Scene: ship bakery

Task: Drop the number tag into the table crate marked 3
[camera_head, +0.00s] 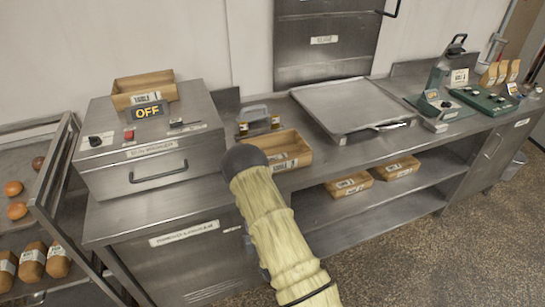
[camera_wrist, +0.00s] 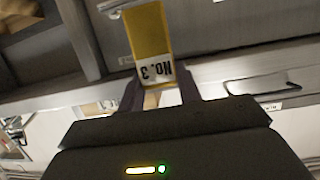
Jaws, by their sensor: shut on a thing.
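My gripper (camera_wrist: 160,93) is shut on a yellow number tag (camera_wrist: 150,35), whose white end reads "NO. 3" upside down in the wrist view. In the head view my sleeved arm reaches over the counter, and its dark end hides the gripper and tag. A tan crate (camera_head: 296,143) stands on the counter just beyond the arm's end. Another crate (camera_head: 144,82) stands on the steel box at left, with a label seeming to start with "TABLE". Two more crates (camera_head: 348,184) and (camera_head: 397,167) stand on the shelf below. I cannot read their numbers.
A steel box (camera_head: 150,150) with an "OFF" sign fills the counter's left. A small holder with a grey handle (camera_head: 254,112) stands behind the counter crate. A flat steel tray (camera_head: 350,104) lies right of it. Scales and a green board (camera_head: 483,98) stand far right.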

